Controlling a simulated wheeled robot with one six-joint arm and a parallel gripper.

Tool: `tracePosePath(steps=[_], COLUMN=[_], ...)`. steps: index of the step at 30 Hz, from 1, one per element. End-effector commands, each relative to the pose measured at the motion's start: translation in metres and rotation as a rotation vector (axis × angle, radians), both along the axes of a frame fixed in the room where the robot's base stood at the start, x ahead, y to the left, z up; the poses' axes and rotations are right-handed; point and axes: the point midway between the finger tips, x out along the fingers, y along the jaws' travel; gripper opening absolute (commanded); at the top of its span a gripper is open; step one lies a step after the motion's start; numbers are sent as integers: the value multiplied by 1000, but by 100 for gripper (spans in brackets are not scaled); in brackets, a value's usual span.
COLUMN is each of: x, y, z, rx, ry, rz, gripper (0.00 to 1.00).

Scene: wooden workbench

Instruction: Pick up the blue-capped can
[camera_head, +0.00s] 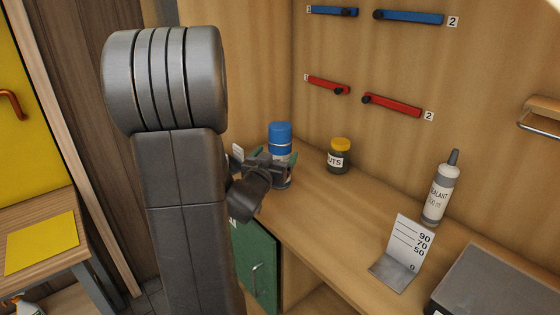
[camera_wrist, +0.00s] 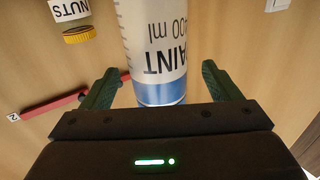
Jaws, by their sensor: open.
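The blue-capped can (camera_head: 280,137) stands upright on the wooden workbench (camera_head: 315,200) near the back corner. Its lower part is partly hidden behind my gripper in the head view. My gripper (camera_head: 277,165) is open at the can. In the wrist view, the can (camera_wrist: 152,50) appears upside down, with a white label reading "PAINT" and a blue band. It lies between the two green fingers of my gripper (camera_wrist: 168,85). A gap shows on each side of the can, so the fingers look apart from it.
A jar with a yellow lid (camera_head: 339,156) stands right of the can and also shows in the wrist view (camera_wrist: 75,22). A sealant bottle (camera_head: 440,190), a metal gauge (camera_head: 405,250) and a grey box (camera_head: 500,285) stand farther right. Red and blue bars (camera_head: 392,105) hang on the back wall.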

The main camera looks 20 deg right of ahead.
Motion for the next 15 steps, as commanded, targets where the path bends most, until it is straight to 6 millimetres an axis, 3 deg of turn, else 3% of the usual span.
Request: tracePosePath(steps=[6, 15], x=[20, 24], y=[-19, -22], z=[-2, -2], rx=[1, 0], ry=[2, 0], rz=[-1, 1], gripper=[83, 83])
